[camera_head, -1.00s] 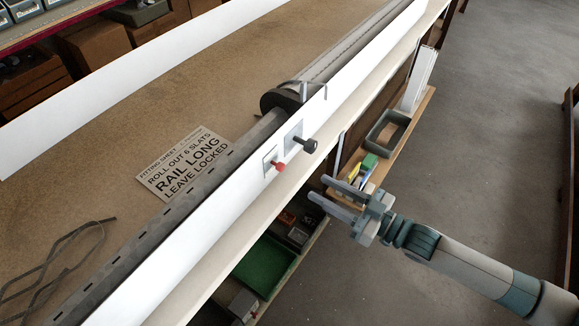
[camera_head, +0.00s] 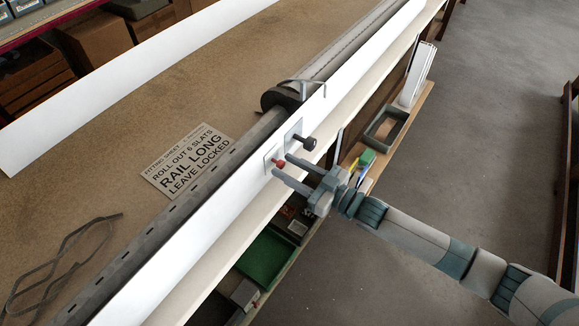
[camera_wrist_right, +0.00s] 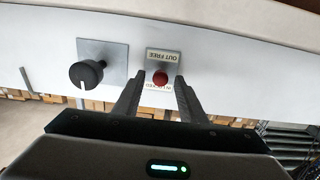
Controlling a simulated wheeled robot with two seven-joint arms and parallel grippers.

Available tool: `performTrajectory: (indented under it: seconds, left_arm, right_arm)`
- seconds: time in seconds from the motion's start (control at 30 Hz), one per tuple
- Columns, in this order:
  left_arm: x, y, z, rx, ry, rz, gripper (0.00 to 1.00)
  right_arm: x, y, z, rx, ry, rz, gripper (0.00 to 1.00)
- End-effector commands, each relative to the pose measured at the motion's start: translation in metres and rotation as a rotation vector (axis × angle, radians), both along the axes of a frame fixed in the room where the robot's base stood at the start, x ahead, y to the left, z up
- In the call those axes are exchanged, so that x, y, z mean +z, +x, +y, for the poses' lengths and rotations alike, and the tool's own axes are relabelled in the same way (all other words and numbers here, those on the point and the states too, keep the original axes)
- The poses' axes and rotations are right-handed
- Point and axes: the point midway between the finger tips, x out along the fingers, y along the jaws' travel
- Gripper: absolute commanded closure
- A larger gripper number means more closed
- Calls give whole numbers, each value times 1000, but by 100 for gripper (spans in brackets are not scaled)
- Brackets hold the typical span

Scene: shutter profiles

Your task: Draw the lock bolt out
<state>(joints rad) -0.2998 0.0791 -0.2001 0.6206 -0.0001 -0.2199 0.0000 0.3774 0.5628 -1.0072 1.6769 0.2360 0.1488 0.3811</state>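The lock bolt shows as a small red knob (camera_head: 278,162) on a pale plate on the white rail (camera_head: 190,240). In the right wrist view the red knob (camera_wrist_right: 160,77) sits below lettering reading "OUT FREE" on its plate (camera_wrist_right: 162,57); lettering under the knob is partly hidden. My right gripper (camera_head: 281,164) is open, its fingers pointing at the rail. In the wrist view its fingertips (camera_wrist_right: 160,80) lie either side of the red knob, with gaps showing; I cannot tell how deep the knob sits between them. My left gripper is not in view.
A black knob (camera_head: 308,143) stands out on a plate beside the red one; it also shows in the wrist view (camera_wrist_right: 86,73). A roller (camera_head: 340,55) and a fitting sheet (camera_head: 188,160) lie behind the rail. A green bin (camera_head: 268,258) and grey tray (camera_head: 386,126) are below.

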Motion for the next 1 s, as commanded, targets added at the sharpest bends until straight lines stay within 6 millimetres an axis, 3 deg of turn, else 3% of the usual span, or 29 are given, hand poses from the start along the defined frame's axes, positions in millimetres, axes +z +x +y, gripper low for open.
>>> performTrajectory:
  seconds: [0.1, 0.27, 0.43, 0.67, 0.9, 0.93, 1.0]
  left_arm:
    - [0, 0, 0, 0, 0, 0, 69]
    - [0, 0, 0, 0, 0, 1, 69]
    - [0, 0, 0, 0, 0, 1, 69]
    - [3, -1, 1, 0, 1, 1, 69]
    - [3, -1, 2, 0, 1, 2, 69]
    - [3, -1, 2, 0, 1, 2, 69]
    - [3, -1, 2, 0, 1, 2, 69]
  right_arm:
    - [0, 0, 0, 0, 0, 0, 65]
    - [0, 0, 0, 0, 0, 0, 100]
    - [0, -2, -2, 0, 0, 0, 100]
    - [0, -16, -21, 1, 0, 1, 100]
    - [-1, -16, -21, 1, 1, 1, 100]
    - [-1, -16, -21, 1, 0, 1, 79]
    - [-1, -16, -21, 1, 0, 1, 62]
